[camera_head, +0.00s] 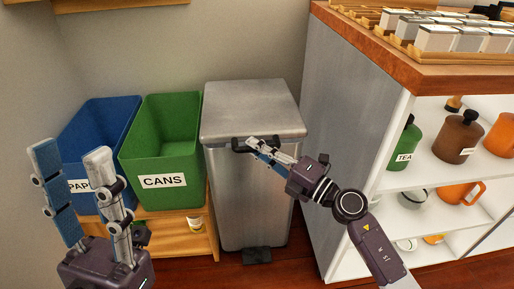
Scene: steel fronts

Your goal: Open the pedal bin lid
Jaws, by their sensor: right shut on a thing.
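The steel pedal bin (235,200) stands against the back wall, left of the shelf unit. Its grey lid (255,105) lies closed on top, with a dark handle (239,145) at the front edge. A black pedal (257,255) is at the foot of the bin. My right gripper (256,145) is at the front of the lid, its fingers shut on the handle. My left gripper (72,172) is open and empty at the lower left, in front of the blue bin. The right fingers partly cover the handle.
A blue bin (103,117) and a green bin (165,140) labelled CANS stand on a wooden stand (198,243) to the left. The shelf unit (340,120) with jars and mugs is close on the right. Space above the lid is clear.

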